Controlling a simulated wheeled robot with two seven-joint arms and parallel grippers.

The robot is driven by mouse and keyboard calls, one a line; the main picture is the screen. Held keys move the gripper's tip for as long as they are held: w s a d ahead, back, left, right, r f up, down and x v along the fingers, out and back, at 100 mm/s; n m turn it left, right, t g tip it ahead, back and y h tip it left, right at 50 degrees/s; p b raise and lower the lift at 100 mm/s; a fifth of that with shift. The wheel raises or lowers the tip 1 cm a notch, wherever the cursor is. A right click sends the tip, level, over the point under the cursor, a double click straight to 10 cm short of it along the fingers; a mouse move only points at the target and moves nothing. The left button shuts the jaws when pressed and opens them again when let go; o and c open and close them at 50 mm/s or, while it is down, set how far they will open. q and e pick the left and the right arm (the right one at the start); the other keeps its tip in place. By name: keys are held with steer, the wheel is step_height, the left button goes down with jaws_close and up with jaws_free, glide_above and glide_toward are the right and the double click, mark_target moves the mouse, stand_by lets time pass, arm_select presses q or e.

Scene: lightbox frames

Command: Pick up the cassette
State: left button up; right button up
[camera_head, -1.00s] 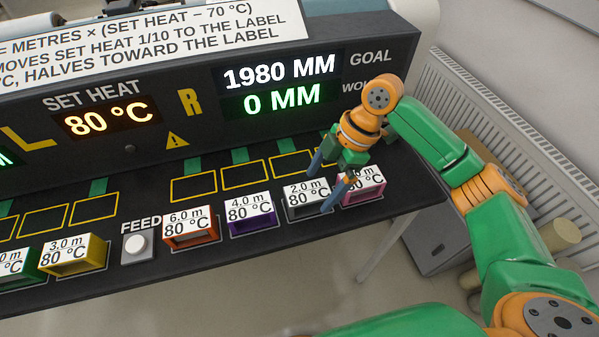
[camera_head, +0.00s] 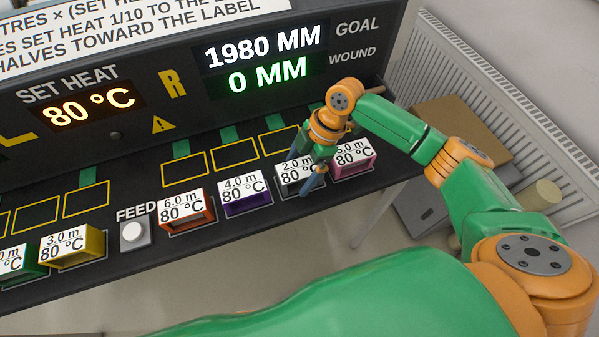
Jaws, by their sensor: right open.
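Several box-shaped cassettes with white labels stand in a row on the black table. A dark grey one (camera_head: 287,185) reads 2.0 m, 80 °C. A pink one (camera_head: 352,166) is to its right, a purple one (camera_head: 245,202) reading 4.0 m and an orange one (camera_head: 186,214) reading 6.0 m to its left. My right gripper (camera_head: 309,167) is open, pointing down at the grey cassette, its fingers partly covering the label. Whether the fingers touch it is unclear. My left gripper is out of view.
A yellow cassette (camera_head: 76,243) and a green cassette lie left of the FEED button (camera_head: 133,235). Empty yellow outlines (camera_head: 233,159) lie behind the row. The dark panel (camera_head: 150,60) shows 1980 MM goal, 0 MM wound, heat 80 °C. A radiator (camera_head: 500,105) stands at right.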

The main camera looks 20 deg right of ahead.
steer(key=shift+f, duration=0.25)
steer(key=c, duration=1.5)
steer(key=shift+c, duration=0.2)
steer(key=shift+w+r, duration=0.1)
steer(key=shift+r, duration=0.05)
